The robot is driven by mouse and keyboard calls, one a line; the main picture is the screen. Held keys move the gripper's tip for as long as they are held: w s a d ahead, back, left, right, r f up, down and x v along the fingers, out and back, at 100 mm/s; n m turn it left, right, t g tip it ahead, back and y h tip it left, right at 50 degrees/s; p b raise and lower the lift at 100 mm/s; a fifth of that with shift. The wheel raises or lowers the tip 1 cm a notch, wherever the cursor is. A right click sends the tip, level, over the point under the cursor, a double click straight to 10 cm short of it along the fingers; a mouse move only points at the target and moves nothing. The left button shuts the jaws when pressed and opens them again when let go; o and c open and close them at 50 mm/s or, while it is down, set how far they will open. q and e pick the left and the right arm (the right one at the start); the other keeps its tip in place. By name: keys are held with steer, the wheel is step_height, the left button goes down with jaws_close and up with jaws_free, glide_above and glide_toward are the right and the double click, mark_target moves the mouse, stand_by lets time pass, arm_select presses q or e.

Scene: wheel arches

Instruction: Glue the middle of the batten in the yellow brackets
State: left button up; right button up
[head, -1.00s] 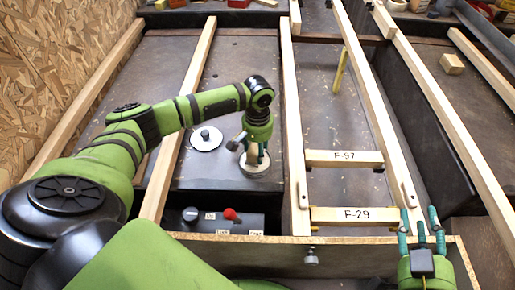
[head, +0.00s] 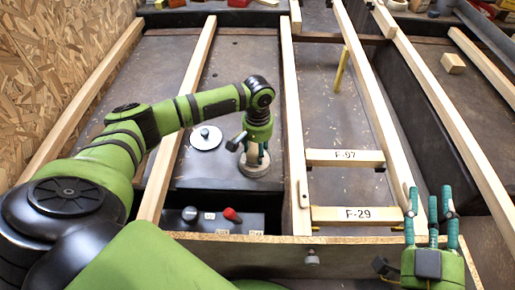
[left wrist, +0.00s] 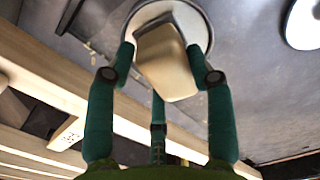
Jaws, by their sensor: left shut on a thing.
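The short wooden batten marked F-29 (head: 355,215) lies across between two long rails at the near end, with small yellow bits (head: 316,228) at its underside by the ends. A second short batten marked F-97 (head: 345,157) lies parallel behind it. My left gripper (head: 257,155) is left of the rails, above a round pale disc (head: 255,169). In the left wrist view its fingers (left wrist: 165,80) are shut on a cream tapered block or handle (left wrist: 165,62), with the disc (left wrist: 200,22) behind it. My right gripper (head: 433,205) is open and empty, fingers up, right of F-29.
A dark control box with a red knob (head: 232,215) and a grey knob (head: 190,214) stands at the near left. A white lidded disc (head: 206,137) lies left of my left gripper. A yellow upright piece (head: 341,70) stands between the rails. A wood block (head: 453,63) lies far right.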

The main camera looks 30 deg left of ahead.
mark_target(257, 148)
arm_select(q)
steer(key=shift+f, duration=0.55)
stand_by(1.0)
steer(key=shift+f+p, duration=0.1)
steer(key=shift+p, duration=0.5)
stand_by(2.3)
step_height(257, 148, up, 7)
steer(key=p, duration=0.9)
steer(key=shift+p, duration=0.35)
stand_by(0.5)
